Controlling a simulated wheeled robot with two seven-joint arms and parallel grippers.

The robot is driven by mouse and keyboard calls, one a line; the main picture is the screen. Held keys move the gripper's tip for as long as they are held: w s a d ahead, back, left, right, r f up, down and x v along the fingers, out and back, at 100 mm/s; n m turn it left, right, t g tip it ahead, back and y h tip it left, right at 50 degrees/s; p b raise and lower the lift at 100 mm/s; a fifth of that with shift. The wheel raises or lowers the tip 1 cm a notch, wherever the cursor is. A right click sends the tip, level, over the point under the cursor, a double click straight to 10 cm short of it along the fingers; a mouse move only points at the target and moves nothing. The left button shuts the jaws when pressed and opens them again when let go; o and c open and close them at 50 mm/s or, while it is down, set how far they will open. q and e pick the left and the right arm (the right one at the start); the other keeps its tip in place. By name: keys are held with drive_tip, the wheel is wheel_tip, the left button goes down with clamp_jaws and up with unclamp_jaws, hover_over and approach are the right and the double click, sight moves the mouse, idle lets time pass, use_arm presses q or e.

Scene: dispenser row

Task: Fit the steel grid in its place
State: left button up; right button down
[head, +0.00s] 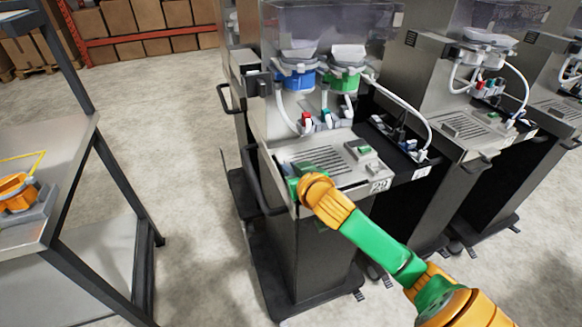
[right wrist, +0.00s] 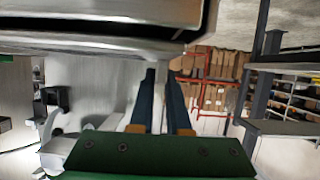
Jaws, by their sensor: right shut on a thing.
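The steel grid (head: 322,158), a slotted metal plate, is at the front ledge of the nearest dispenser (head: 312,235), below its blue and green valves. It looks roughly level; I cannot tell whether it is fully seated. My right gripper (head: 288,174) is at the grid's left end, its fingers mostly hidden behind the orange wrist. In the right wrist view, the dark fingers (right wrist: 164,100) are shut on a thin strip of metal, which appears to be the grid's edge. My left gripper is out of view.
A blue valve (head: 294,80) and a green valve (head: 342,82) with white hoses hang above the ledge. More dispensers (head: 452,100) stand to the right. A table (head: 62,150) with an orange device (head: 15,190) is at left. Open floor lies between.

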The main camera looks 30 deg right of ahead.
drive_tip(key=shift+f, duration=0.4)
drive_tip(key=c, duration=0.8)
unclamp_jaws()
